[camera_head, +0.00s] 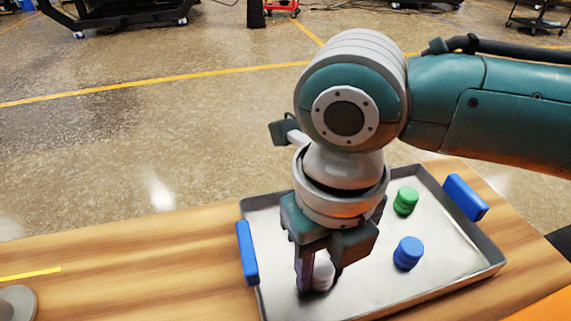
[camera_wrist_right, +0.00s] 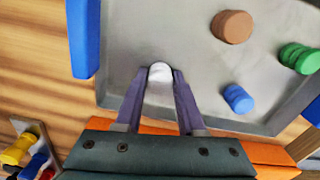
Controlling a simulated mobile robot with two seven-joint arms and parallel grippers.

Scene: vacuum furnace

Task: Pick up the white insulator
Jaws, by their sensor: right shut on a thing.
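The white insulator (camera_head: 322,274) is in the metal tray (camera_head: 462,257), near its left front part. My right gripper (camera_head: 314,280) points down into the tray and is shut on the white insulator. In the right wrist view the white insulator (camera_wrist_right: 160,72) sits between the two fingertips of the right gripper (camera_wrist_right: 160,80). Whether it still touches the tray floor I cannot tell. My left gripper is in neither view.
In the tray are a green insulator (camera_head: 405,201), a blue insulator (camera_head: 408,253) and a brown one (camera_wrist_right: 232,27), which my arm hides in the head view. The tray has blue handles (camera_head: 247,253). Several coloured pieces (camera_wrist_right: 18,150) lie beside the tray. The wooden table (camera_head: 140,262) is mostly clear at left.

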